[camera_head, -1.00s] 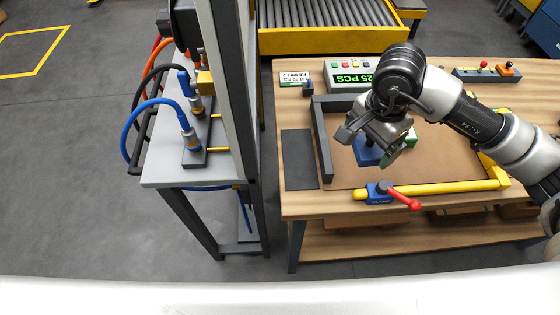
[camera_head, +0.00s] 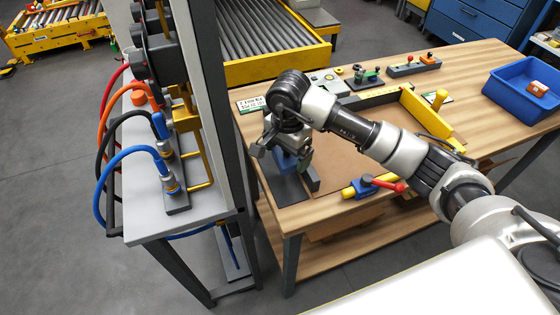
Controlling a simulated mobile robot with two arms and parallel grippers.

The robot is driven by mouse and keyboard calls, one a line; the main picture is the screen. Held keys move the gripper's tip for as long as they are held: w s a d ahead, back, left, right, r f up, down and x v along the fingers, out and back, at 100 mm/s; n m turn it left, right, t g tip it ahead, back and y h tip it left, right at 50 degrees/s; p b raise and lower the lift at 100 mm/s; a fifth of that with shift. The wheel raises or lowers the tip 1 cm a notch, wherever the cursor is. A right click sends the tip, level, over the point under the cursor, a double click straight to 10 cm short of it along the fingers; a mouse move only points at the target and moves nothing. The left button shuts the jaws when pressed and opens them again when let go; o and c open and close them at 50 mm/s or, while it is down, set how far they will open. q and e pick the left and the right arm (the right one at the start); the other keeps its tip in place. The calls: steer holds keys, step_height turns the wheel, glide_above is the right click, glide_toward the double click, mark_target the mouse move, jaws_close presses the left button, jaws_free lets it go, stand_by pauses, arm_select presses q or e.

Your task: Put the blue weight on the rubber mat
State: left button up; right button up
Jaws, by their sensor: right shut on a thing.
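My right gripper (camera_head: 281,152) is shut on the blue weight (camera_head: 287,164) at the left end of the wooden workbench. The gripper's fingers and wrist hide much of the weight. The rubber mat (camera_head: 289,190), a flat dark grey rectangle, lies on the bench's left edge. The weight appears over the mat's far part; I cannot tell whether it touches it. My left gripper is not in view.
A blue bin (camera_head: 522,92) stands at the right. A hose stand (camera_head: 205,195) is close on the left.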

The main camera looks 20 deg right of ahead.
mark_target(280, 164)
steer(key=shift+w+a+f, duration=0.35)
steer(key=shift+w+a, duration=0.05)
steer(key=shift+a, duration=0.2)
step_height(280, 164, down, 4)
steer(key=shift+r+p, duration=0.2)
steer(key=shift+p, duration=0.3)
steer(key=shift+f, duration=0.25)
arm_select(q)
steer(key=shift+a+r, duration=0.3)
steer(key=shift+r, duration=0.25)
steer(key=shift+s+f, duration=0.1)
arm_select(e)
steer(key=shift+f, duration=0.1)
steer(key=o, duration=1.1)
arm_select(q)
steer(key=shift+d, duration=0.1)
arm_select(e)
steer(key=shift+o, duration=0.2)
steer(key=shift+s, duration=0.1)
